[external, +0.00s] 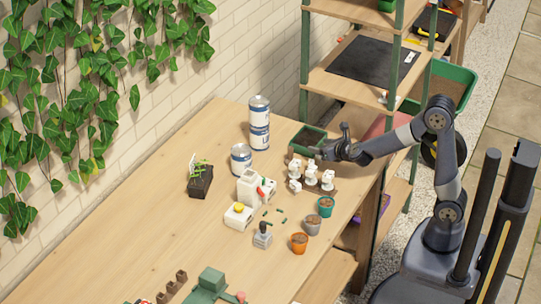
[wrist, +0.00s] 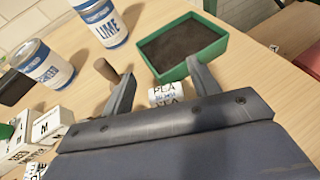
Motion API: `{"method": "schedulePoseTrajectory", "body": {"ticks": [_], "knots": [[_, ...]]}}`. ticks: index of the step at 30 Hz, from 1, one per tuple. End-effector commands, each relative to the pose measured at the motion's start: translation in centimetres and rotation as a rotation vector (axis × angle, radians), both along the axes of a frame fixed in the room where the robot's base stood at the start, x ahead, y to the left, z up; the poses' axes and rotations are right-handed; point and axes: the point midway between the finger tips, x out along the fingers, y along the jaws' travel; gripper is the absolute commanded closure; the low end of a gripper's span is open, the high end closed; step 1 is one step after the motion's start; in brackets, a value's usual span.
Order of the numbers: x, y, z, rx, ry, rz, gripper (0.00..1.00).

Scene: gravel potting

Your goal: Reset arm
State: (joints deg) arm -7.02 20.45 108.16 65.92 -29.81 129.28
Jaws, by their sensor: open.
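My gripper (external: 336,140) is at the far right end of the wooden table, above the table top. In the wrist view its two fingers (wrist: 160,90) are spread apart with nothing held between them. A green tray (external: 293,141) filled with dark soil lies just beyond the fingertips; it also shows in the wrist view (wrist: 165,74). A small white labelled item (wrist: 168,95) shows between the fingers, lower down. My arm reaches in from the right, bent at the elbow.
Labelled cans (external: 259,122) stand by the wall, with a shorter can (external: 241,158) nearby. White figures (external: 311,175) stand near my gripper. Small pots (external: 299,242) line the front edge. A seedling in a black pot (external: 200,182) is farther left. Wooden shelves (external: 352,84) rise behind my arm.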

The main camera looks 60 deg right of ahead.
Motion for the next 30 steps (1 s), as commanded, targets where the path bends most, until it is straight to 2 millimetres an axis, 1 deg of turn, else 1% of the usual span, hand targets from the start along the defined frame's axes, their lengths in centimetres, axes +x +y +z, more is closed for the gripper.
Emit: {"method": "schedulePoseTrajectory", "body": {"ticks": [4,7,8,9,10,27,28,30], "knots": [[0.0,0.0,-1.1,-0.001,0.003,0.001,0.43],[0.0,0.0,-2.7,-0.003,0.004,0.001,0.43],[-0.4,0.2,-2.3,0.0,0.0,0.001,0.43],[-1.1,0.6,-1.3,-0.001,-0.003,0.003,0.43],[-1.5,0.8,-1.1,0.001,-0.002,0.004,0.43],[-10.5,4.4,2.9,0.001,-0.003,0.005,0.43],[-9.8,4.0,2.2,-0.002,0.002,-0.002,0.43],[-8.4,3.4,1.4,-0.003,0.002,-0.005,0.43]]}}
